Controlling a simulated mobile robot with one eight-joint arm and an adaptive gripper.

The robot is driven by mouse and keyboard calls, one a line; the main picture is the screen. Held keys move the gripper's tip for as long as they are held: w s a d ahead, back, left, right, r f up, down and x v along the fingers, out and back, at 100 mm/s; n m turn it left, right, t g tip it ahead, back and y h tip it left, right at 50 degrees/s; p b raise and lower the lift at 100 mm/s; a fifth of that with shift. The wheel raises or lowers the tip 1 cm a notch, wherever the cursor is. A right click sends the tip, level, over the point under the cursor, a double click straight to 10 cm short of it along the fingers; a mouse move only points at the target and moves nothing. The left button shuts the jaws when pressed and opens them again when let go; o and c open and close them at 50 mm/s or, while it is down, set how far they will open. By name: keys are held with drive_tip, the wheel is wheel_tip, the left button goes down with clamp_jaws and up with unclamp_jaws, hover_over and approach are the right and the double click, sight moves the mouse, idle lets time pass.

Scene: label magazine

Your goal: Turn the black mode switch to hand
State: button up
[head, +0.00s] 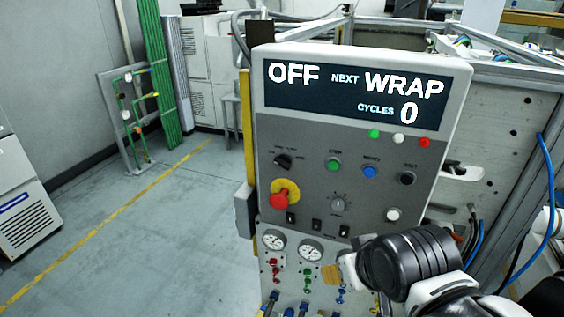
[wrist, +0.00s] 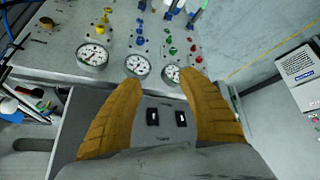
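The black mode switch (head: 283,161) is a rotary knob at the upper left of the grey control panel (head: 310,190). Small labels surround it, too small to read. The display (head: 350,95) above reads OFF, NEXT WRAP, CYCLES 0. My gripper (wrist: 162,80) has two tan fingers, spread apart with nothing between them. It is in front of the panel's lower part, below and right of the mode switch in the head view. The wrist view shows the panel upside down; the mode switch does not show there.
A red emergency button (head: 280,199) on a yellow base sits just below the mode switch. Green (head: 334,164) and blue (head: 370,172) buttons and a grey dial (head: 338,204) are to its right. Pressure gauges (head: 273,240) and valves are underneath.

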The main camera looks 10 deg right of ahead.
drive_tip(key=w+a+r+n+t+h+p, duration=0.2)
drive_tip(key=a+r+n, duration=0.1)
drive_tip(key=n, duration=0.4)
drive_tip(key=w+a+r+n+t+h+p, duration=0.1)
drive_tip(key=w+a+r+n+h+p, duration=0.1)
drive_tip(key=n, duration=0.5)
drive_tip(key=w+a+r+n+t+h+p, duration=0.2)
drive_tip(key=a+r+n+h, duration=0.2)
drive_tip(key=r+n, duration=0.3)
drive_tip(key=shift+a+r+t, duration=0.15)
drive_tip(key=shift+a+t, duration=0.15)
drive_tip(key=shift+a, duration=0.6)
drive_tip(key=n+t, duration=0.3)
drive_tip(key=n, duration=0.1)
approach(282, 164)
drive_tip(key=shift+m+h, duration=0.3)
drive_tip(key=shift+h, duration=0.1)
drive_tip(key=x, duration=1)
drive_tip(key=shift+w+f, duration=0.2)
drive_tip(key=shift+w, duration=0.15)
clamp_jaws()
